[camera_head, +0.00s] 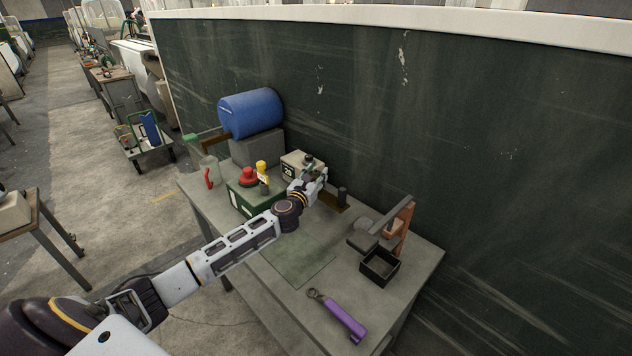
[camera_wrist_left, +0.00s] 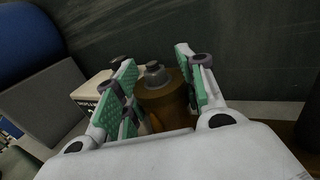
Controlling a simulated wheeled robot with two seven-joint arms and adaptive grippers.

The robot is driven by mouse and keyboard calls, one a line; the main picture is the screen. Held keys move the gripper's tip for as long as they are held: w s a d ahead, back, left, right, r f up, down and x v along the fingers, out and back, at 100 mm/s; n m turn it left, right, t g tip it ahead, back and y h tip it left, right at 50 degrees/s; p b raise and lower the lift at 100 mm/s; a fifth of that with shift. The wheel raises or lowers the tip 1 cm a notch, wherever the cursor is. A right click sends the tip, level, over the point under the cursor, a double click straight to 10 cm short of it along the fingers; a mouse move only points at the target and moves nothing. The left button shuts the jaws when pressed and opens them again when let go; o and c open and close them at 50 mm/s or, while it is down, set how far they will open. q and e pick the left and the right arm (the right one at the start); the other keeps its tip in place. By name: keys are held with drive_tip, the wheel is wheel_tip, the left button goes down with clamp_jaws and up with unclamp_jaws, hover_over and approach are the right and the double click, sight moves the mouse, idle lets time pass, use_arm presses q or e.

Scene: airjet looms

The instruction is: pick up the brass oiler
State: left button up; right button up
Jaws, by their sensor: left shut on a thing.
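The brass oiler (camera_wrist_left: 162,98) is a brown-gold can with a grey cap on top. In the left wrist view it stands between the two green-padded fingers of my left gripper (camera_wrist_left: 158,92), which is shut on it. Its lower part is hidden behind the gripper body. In the head view my left gripper (camera_head: 314,184) is at the back of the workbench, beside a cream box, and largely hides the oiler. My right gripper is not in view.
The workbench (camera_head: 285,262) holds a green box (camera_head: 240,199) with a red button, a blue drum (camera_head: 251,112) on a grey block, the cream box (camera_head: 297,160), a black tray (camera_head: 380,267) and a purple-handled tool (camera_head: 343,318). A dark green wall (camera_head: 450,130) rises behind.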

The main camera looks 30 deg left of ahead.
use_arm(q)
wheel_tip(320, 180, up, 3)
drive_tip(key=shift+r+p, duration=0.1)
drive_tip(key=shift+p, duration=0.25)
drive_tip(key=shift+r, duration=0.2)
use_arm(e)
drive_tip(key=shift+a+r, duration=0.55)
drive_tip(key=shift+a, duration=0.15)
